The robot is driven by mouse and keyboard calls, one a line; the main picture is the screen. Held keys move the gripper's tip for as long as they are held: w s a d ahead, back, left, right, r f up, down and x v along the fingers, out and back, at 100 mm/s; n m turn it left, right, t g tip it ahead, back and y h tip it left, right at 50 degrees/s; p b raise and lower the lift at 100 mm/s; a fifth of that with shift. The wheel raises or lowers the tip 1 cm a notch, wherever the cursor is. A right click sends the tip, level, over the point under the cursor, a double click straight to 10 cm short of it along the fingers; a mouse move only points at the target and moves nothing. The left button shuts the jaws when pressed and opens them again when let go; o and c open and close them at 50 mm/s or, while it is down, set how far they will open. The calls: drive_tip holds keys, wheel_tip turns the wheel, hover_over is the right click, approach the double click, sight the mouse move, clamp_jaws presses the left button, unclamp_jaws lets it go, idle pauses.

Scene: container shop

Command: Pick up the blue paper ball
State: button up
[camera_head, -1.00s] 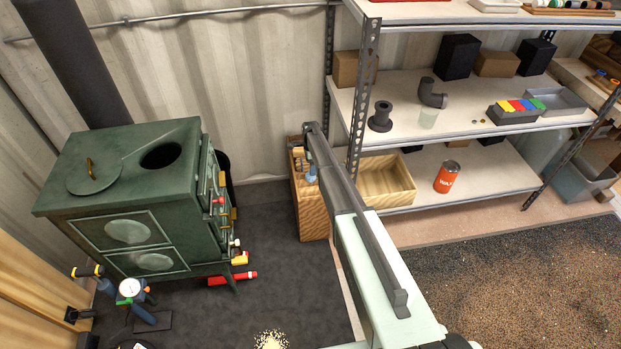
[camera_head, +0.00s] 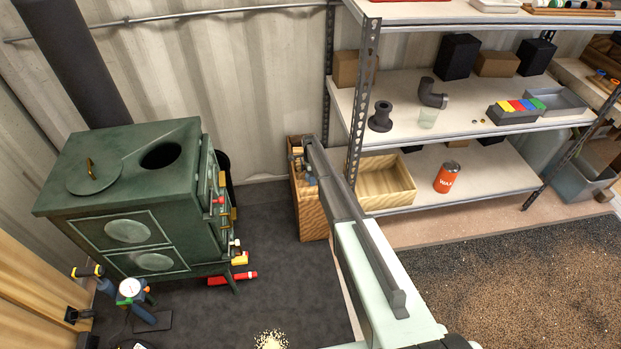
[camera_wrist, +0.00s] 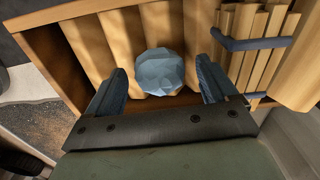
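The blue paper ball (camera_wrist: 159,72) is a pale blue, faceted lump in the wrist view. It lies in a wooden crate (camera_wrist: 38,38), against light wood pieces. My gripper (camera_wrist: 162,82) is open, with one dark blue finger on each side of the ball. Gaps show between the ball and both fingers, and nothing is held. In the head view the crate (camera_head: 313,215) stands on the floor left of the shelf, and my arm reaches over it. The ball cannot be made out clearly there.
A bundle of wood sticks (camera_wrist: 262,40) with blue bands lies right of the ball in the crate. A metal shelf (camera_head: 460,200) stands right of the crate, its post close to my arm. A green stove (camera_head: 130,200) stands left. Dark floor lies between stove and crate.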

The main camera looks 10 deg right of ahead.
drive_tip(key=c, duration=0.9)
drive_tip(key=shift+r, duration=0.1)
drive_tip(key=shift+c, duration=0.2)
